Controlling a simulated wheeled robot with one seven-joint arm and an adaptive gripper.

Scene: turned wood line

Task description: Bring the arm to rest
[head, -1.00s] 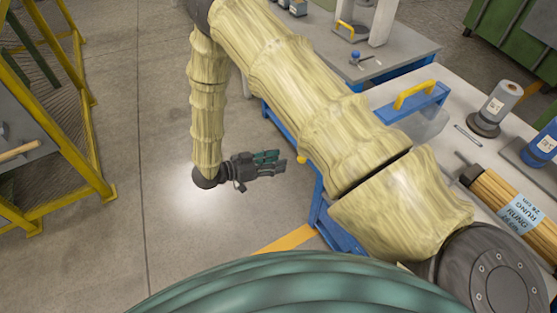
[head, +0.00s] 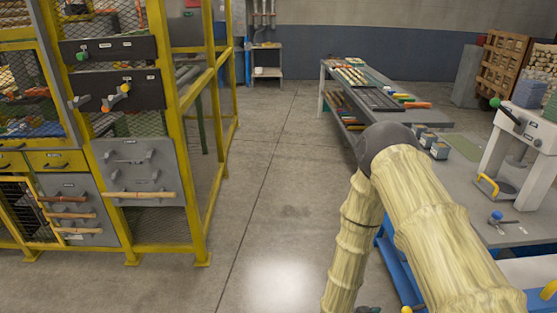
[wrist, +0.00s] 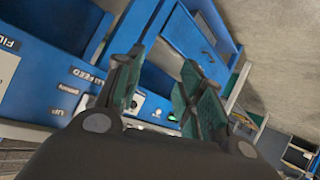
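My arm shows at the lower right of the head view, with pale, wood-like links that bend at a dark grey elbow and then hang downward. My gripper (wrist: 160,85) shows in the wrist view with its two dark green fingers apart and nothing between them. In the head view it is almost wholly cut off by the bottom edge. Beyond the fingers in the wrist view is a blue cabinet (wrist: 60,72) with labelled controls; I cannot tell its distance.
A grey bench (head: 530,230) with a white press (head: 535,140) is on the right, close to my arm. A yellow-framed rack (head: 190,110) with tool panels stands on the left. A long table (head: 440,117) is farther back. The floor (head: 270,190) between is clear.

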